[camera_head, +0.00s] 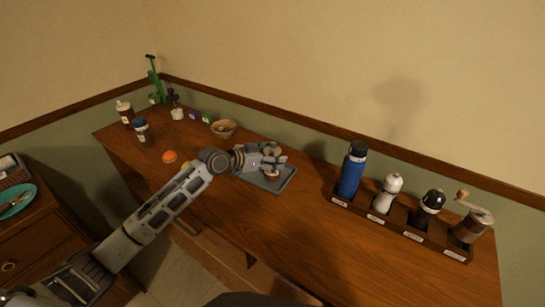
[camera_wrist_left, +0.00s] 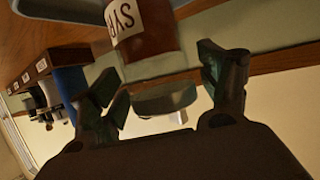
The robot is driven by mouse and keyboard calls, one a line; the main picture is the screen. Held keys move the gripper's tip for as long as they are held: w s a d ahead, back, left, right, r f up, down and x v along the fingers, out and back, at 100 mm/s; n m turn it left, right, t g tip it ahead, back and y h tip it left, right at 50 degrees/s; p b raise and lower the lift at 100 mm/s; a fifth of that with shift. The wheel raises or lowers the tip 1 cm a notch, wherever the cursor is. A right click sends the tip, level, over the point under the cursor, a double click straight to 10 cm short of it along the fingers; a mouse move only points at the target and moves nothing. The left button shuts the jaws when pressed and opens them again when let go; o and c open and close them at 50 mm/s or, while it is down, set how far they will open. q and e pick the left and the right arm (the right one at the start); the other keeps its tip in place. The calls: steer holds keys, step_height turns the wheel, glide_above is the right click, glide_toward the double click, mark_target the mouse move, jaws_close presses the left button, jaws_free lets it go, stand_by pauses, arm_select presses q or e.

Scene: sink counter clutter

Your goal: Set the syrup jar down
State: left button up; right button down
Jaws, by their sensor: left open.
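The syrup jar (camera_head: 272,175), brown with a white label, stands upright on a grey tray (camera_head: 287,181) near the middle of the counter. In the left wrist view the jar (camera_wrist_left: 150,42) shows a label with the letters "SYR", a pale neck and a grey-green lid (camera_wrist_left: 165,98). My left gripper (camera_head: 271,158) is at the top of the jar, partly hiding it in the head view. Its fingers (camera_wrist_left: 170,95) are spread on either side of the lid, with gaps visible. My right gripper is not in view.
A rack to the right holds a blue bottle (camera_head: 352,172), a white mill (camera_head: 387,193), a black mill (camera_head: 427,208) and a grinder (camera_head: 470,226). A basket (camera_head: 222,129) is behind left; an orange item (camera_head: 169,157) and jars (camera_head: 142,132) stand left. The front right counter is clear.

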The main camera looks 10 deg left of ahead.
arm_select(q)
steer(key=v, duration=1.1)
steer(key=shift+s+a+b, duration=0.2)
steer(key=shift+s+b, duration=0.05)
steer(key=shift+b, duration=0.05)
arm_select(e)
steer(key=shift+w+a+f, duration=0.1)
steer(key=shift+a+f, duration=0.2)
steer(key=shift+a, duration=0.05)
arm_select(q)
steer(key=shift+r, duration=0.15)
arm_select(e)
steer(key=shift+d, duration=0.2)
